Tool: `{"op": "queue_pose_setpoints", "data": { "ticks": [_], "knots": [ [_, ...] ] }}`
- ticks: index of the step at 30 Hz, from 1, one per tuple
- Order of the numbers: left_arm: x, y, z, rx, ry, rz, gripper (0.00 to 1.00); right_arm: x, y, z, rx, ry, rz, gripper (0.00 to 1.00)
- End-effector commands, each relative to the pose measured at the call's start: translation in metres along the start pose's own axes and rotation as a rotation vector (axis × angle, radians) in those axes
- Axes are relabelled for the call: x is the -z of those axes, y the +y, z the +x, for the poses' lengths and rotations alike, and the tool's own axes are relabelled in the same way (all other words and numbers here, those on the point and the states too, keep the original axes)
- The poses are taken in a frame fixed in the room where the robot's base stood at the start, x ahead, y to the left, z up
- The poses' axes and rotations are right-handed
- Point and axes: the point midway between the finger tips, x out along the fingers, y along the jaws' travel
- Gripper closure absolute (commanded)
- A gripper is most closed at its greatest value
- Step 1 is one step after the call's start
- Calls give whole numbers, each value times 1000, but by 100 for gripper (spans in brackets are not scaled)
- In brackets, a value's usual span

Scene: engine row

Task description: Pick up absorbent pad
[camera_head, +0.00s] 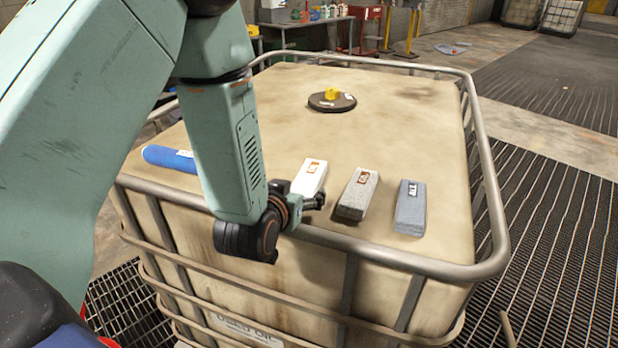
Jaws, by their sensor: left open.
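Three labelled block-shaped items lie in a row on top of a caged tank (400,110): a white one (309,177), a grey-brown one (357,195) and a blue-grey one (410,208). Their labels are too small to read, so I cannot tell which is the absorbent pad. My left gripper (316,201) is open at the near end of the white block, above the tank's front edge, and covers part of that end. I cannot tell whether it touches the block. My right gripper is not in view.
A blue roll-like item (168,158) lies at the left, partly behind my left arm. A dark round cap with a yellow knob (332,101) sits farther back on the tank. A metal rail (480,150) runs around the top. The tank's right side and back are clear.

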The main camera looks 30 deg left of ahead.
Motion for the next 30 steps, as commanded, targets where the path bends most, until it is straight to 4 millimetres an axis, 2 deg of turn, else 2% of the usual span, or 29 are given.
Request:
{"op": "queue_pose_setpoints", "data": {
  "ticks": [1,6,16,30],
  "knots": [
    [2,2,6,0,0,1,21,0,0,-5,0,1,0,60],
    [2,1,25,1,-1,-2,21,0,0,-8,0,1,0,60],
    [2,2,31,2,0,-1,21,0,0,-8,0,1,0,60],
    [2,2,31,2,1,-1,61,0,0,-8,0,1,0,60]
  ]
}}
